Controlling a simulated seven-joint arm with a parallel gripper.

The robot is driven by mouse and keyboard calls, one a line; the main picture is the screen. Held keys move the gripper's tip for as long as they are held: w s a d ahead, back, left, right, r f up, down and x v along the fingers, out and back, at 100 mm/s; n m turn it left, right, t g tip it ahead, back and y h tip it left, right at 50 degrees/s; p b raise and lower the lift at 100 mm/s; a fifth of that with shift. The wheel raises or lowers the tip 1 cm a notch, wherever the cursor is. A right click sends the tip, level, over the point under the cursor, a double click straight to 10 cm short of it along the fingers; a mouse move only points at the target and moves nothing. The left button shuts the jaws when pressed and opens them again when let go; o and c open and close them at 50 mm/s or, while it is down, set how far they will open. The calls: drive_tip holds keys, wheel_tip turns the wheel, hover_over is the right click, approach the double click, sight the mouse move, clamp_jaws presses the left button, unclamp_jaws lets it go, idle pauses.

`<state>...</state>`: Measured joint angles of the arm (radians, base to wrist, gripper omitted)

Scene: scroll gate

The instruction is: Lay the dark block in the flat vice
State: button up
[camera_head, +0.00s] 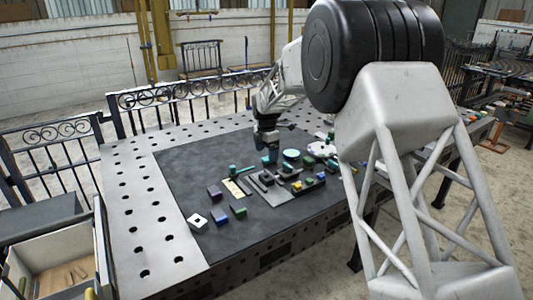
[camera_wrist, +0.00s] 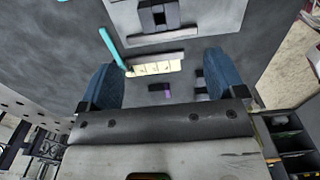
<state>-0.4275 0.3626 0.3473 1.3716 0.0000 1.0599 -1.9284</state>
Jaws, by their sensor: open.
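My gripper (camera_head: 268,156) hangs above the dark mat. In the wrist view its two blue fingers stand wide apart, with nothing held between them (camera_wrist: 160,75). A small dark block with a purple patch (camera_wrist: 159,90) lies on the mat and appears between the fingers in that view, below them. It seems to be the purple-dark block (camera_head: 214,193) left of the pale yellow plate in the head view. What looks like the flat vice, a grey plate with dark raised parts (camera_wrist: 120,14), is at the top of the wrist view; it also shows in the head view (camera_head: 273,197).
The pale yellow plate (camera_head: 233,188) lies between block and vice, with a teal rod (camera_wrist: 111,46) beside it. A blue block (camera_head: 220,217), a green block (camera_head: 239,212) and a white holed block (camera_head: 196,221) are near. The mat's front left is clear.

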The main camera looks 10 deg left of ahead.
idle(0.7)
drive_tip(key=s+d+r+m+t, duration=0.1)
drive_tip(key=s+d+r+m, duration=0.6)
drive_tip(key=s+d, duration=0.45)
drive_tip(key=s+d+r+m, duration=0.5)
drive_tip(key=s+d+r, duration=0.45)
drive_tip(key=d, duration=0.35)
drive_tip(key=s+d+f+m, duration=0.1)
drive_tip(key=s+d+m, duration=0.4)
drive_tip(key=s, duration=0.7)
drive_tip(key=s+d+f+m+t, duration=0.1)
drive_tip(key=s+d+m, duration=0.4)
drive_tip(key=s, duration=0.6)
drive_tip(key=s+d+f+m, duration=0.3)
drive_tip(key=s+d+m, duration=0.2)
drive_tip(key=s, duration=0.7)
drive_tip(key=shift+s+t, duration=0.3)
drive_tip(key=shift+w, duration=0.1)
drive_tip(key=shift+c, duration=0.2)
